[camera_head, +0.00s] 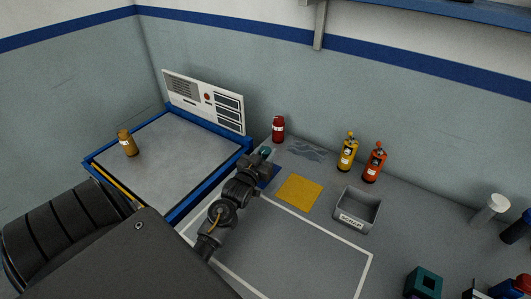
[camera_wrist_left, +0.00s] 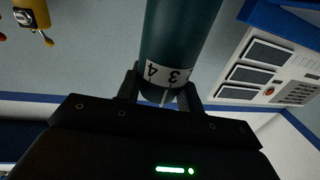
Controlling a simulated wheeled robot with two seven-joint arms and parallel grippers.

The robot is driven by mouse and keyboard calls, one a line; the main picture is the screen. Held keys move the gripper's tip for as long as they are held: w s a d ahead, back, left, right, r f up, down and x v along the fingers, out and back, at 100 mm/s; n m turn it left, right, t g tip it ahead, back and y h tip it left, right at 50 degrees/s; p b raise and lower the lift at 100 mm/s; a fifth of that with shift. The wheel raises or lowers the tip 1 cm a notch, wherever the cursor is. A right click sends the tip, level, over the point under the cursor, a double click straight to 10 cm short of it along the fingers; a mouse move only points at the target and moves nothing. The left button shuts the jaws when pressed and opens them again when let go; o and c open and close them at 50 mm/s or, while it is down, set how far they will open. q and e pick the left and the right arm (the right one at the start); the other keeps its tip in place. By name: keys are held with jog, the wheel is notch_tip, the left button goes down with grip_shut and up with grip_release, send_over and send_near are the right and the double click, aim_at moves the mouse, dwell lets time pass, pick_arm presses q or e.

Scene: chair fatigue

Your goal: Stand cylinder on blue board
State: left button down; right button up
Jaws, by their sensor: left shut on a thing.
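My left gripper (camera_head: 259,157) is shut on a dark teal cylinder (camera_head: 265,151). In the left wrist view the fingers (camera_wrist_left: 162,95) clasp the cylinder (camera_wrist_left: 180,35) near its white band with the printed numbers 3 and 4. The cylinder's far end runs out of that view. In the head view only a small part of the cylinder shows. The blue board (camera_head: 272,173) lies on the grey table, partly hidden by my left gripper and wrist. The gap between cylinder and board cannot be told. My right gripper is not in view.
A yellow board (camera_head: 299,190) lies right of the blue one. A red canister (camera_head: 278,129), yellow extinguisher (camera_head: 347,153) and orange extinguisher (camera_head: 374,163) stand behind. A labelled grey bin (camera_head: 358,211) is at right. A blue-framed platform (camera_head: 180,150) at left holds a brown bottle (camera_head: 128,143).

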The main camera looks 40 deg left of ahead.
pick_arm(q)
jog(key=shift+f, duration=0.1)
jog(key=c, duration=0.9)
grip_release()
jog(key=b+v, duration=0.2)
jog(key=v, duration=1)
